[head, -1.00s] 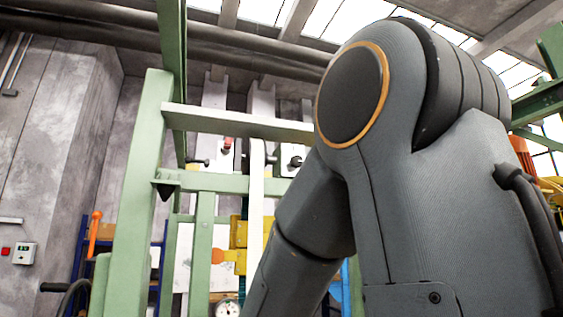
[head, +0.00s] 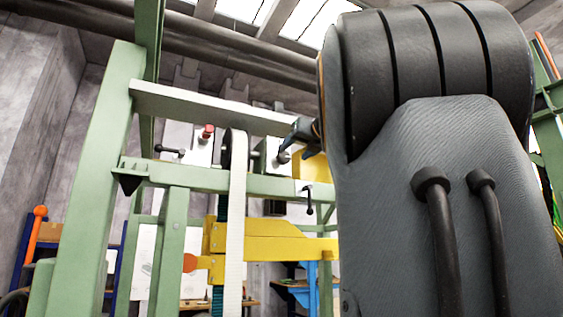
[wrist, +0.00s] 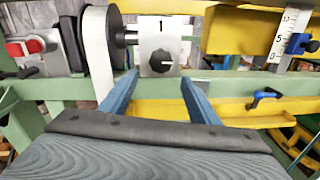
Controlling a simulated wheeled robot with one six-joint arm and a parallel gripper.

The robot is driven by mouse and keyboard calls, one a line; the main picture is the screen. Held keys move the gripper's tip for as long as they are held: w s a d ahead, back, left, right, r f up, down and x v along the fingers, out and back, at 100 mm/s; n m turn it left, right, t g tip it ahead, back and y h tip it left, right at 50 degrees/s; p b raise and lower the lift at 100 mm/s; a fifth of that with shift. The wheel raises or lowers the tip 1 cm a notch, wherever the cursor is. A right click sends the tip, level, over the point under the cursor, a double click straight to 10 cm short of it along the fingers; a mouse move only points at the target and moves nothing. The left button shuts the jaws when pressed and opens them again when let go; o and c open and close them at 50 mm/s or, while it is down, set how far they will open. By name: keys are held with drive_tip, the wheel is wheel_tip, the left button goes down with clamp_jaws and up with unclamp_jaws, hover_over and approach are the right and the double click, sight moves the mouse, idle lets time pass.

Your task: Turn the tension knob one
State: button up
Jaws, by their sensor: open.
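The tension knob (wrist: 160,61) is a small black pointer knob on a metal plate (wrist: 160,38) marked "1" in the wrist view. My gripper (wrist: 159,77) is open, with its two blue fingers apart below and to either side of the knob. No finger visibly touches the knob; the remaining depth is hard to judge. In the head view, my gripper (head: 304,138) shows small and dark beside the knob plate (head: 271,158), partly hidden by my arm.
A white belt (wrist: 97,55) runs over a black roller left of the plate. Further left is a red-capped plate (wrist: 30,46) with another black knob. A ruler scale (wrist: 288,32) and blue clamp handle (wrist: 265,96) are at right. A green frame beam (wrist: 235,83) crosses below.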

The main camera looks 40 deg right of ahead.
sight(285, 157)
drive_tip(key=x, duration=0.2)
drive_tip(key=p+x, duration=0.1)
drive_tip(key=x, duration=0.2)
drive_tip(key=r+p+x, duration=0.1)
drive_tip(key=x, duration=0.1)
drive_tip(key=shift+w+d, duration=0.1)
drive_tip(key=shift+w, duration=0.15)
drive_tip(key=shift+c, duration=0.5)
drive_tip(key=c, duration=1)
drive_tip(key=shift+o, duration=0.2)
